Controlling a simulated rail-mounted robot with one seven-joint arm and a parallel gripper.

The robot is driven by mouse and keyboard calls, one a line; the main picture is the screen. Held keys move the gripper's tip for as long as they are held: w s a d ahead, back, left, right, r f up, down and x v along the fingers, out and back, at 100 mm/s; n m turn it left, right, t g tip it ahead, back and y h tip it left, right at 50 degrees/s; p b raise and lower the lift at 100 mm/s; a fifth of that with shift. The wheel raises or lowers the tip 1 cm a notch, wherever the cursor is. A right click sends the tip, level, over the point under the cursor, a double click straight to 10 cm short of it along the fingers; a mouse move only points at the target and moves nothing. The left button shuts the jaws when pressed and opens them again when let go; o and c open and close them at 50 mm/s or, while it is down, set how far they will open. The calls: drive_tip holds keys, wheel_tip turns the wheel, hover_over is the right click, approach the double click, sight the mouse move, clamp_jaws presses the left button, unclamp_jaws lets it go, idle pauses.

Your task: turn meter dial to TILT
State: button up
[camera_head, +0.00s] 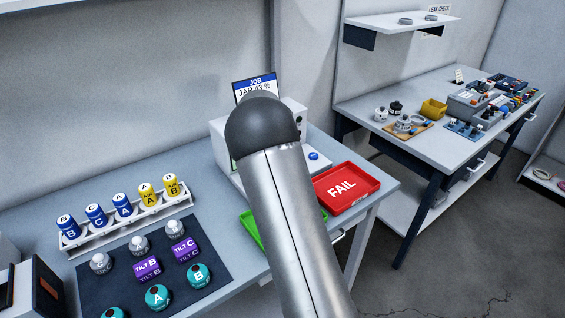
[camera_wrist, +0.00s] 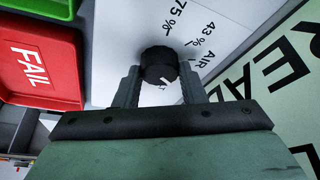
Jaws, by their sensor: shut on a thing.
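The meter's black round dial (camera_wrist: 159,62) sits on a white panel in the wrist view. My gripper (camera_wrist: 160,78) has its two fingers on either side of the dial and is shut on it. Marks reading 75%, 43% and AIR run beside the dial. A white mark shows at the dial's lower edge, partly between the fingers. No TILT mark on the panel is readable. In the head view the white meter (camera_head: 299,112) stands on the bench, mostly hidden behind my arm, which also hides the dial and my gripper.
A JOB sign (camera_head: 254,86) reading JAR 43% stands at the meter. A red FAIL tray (camera_head: 365,201) is right of it, and a green tray (camera_head: 247,222) shows beside my arm. Labelled jars in a rack (camera_head: 80,245) and a dark mat (camera_head: 218,270) with several parts lie left.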

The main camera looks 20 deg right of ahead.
drive_tip(key=m+g, duration=0.1)
drive_tip(key=m, duration=0.1)
drive_tip(key=m+g, duration=0.1)
drive_tip(key=m, duration=0.2)
drive_tip(key=shift+w+a+m+h, duration=0.1)
drive_tip(key=shift+w+m+h, duration=0.05)
drive_tip(key=shift+m+h, duration=0.2)
idle(0.5)
drive_tip(key=o, duration=1)
drive_tip(key=shift+r, duration=0.1)
drive_tip(key=v, duration=1.7)
drive_tip(key=shift+a+b, duration=0.2)
drive_tip(key=shift+b, duration=0.25)
drive_tip(key=shift+w, duration=0.1)
